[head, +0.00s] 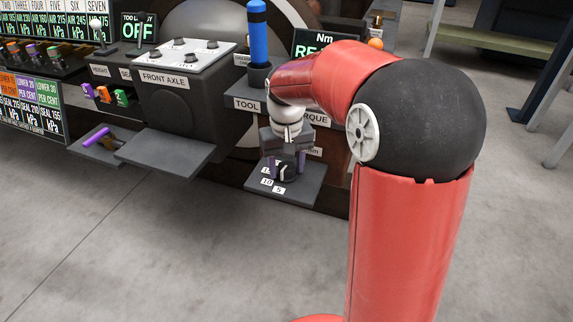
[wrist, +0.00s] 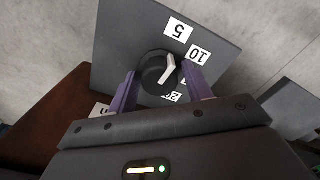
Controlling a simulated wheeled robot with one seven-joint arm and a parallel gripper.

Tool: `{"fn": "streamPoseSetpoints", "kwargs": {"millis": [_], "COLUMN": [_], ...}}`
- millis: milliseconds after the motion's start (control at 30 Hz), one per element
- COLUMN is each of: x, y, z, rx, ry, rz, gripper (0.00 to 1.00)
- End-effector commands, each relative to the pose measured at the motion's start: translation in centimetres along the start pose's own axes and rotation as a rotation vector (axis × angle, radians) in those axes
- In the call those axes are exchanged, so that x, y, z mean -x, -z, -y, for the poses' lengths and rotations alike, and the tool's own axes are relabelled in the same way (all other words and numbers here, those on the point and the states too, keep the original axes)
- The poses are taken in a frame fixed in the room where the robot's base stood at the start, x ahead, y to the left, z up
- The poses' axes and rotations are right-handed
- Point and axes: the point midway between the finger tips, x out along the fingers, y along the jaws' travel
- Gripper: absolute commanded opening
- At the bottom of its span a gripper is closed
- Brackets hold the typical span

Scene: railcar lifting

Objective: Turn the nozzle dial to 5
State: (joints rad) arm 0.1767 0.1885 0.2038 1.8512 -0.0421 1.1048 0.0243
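The nozzle dial (wrist: 158,74) is a round black knob with a white bar, on a dark grey plate (wrist: 120,38). The bar's upper end leans toward the side of the "5" label (wrist: 178,29) and "10" label (wrist: 198,54); I cannot tell its exact setting. A "20" label (wrist: 172,96) lies below the knob. My gripper (wrist: 159,72) has its purple fingers apart, one on each side of the dial, close to it; I see no clear grip. In the head view my gripper (head: 287,168) points down over the dial (head: 287,172), partly hiding it and some labels.
The plate (head: 305,190) juts from the console below the "TOOL" and "TORQUE" labels. A blue-handled tool (head: 258,35) stands upright above. To the left are the "FRONT AXLE" panel (head: 185,62), a grey shelf (head: 165,152) and a purple-handled lever (head: 97,138). Concrete floor in front is clear.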

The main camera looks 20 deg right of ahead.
Motion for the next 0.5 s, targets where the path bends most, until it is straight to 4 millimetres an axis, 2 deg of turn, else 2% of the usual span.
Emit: {"fn": "streamPoseSetpoints", "kwargs": {"millis": [333,500], "x": [0.1,2.0], "y": [0.0,0.1], "z": [0.0,0.0], "rx": [-0.001,-0.001], "ry": [0.000,-0.001], "rz": [0.001,-0.003], "gripper": [0.59,0.59]}}
